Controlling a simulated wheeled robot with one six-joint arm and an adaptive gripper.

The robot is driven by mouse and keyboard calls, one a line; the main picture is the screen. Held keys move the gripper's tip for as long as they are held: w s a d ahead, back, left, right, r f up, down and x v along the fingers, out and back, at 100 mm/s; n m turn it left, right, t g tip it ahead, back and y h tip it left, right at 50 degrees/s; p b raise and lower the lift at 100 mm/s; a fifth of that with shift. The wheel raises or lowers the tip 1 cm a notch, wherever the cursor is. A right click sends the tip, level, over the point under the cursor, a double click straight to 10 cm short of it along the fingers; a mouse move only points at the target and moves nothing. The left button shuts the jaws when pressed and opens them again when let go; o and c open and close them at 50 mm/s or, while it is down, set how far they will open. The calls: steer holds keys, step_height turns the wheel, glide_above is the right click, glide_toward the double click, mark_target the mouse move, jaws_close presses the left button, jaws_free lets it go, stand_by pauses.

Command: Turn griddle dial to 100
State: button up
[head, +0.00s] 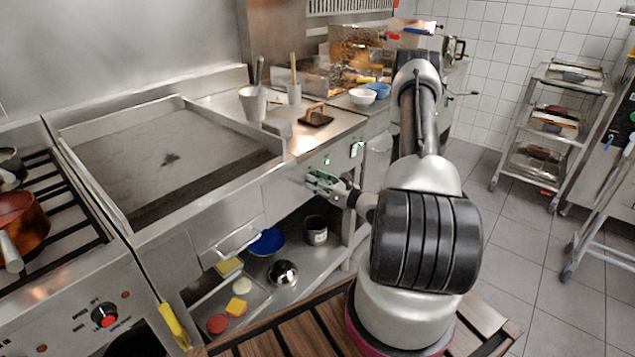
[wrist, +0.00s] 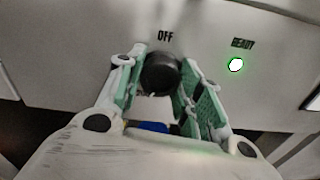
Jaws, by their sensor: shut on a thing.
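The black round griddle dial (wrist: 160,74) shows in the wrist view on a steel front panel, just below the word OFF. My gripper (wrist: 158,80) has its green-padded fingers on either side of the dial and is shut on it. The dial's pointer mark and the number 100 cannot be made out. In the head view my gripper (head: 322,184) reaches the front panel below the counter and hides the dial. The griddle (head: 130,155) is a wide flat steel plate at the left.
A lit green light (wrist: 236,65) marked READY is right of the dial. An open shelf below holds a blue bowl (head: 267,242), a dark pot (head: 315,230) and a tray of food pieces. A stove with a copper pot (head: 22,225) stands far left.

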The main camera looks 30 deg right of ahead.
steer(key=shift+n, duration=0.3)
steer(key=n, duration=1.9)
stand_by(0.4)
steer(key=shift+f, duration=0.1)
steer(key=o, duration=1)
steer(key=shift+o, duration=0.2)
steer(key=v, duration=1.2)
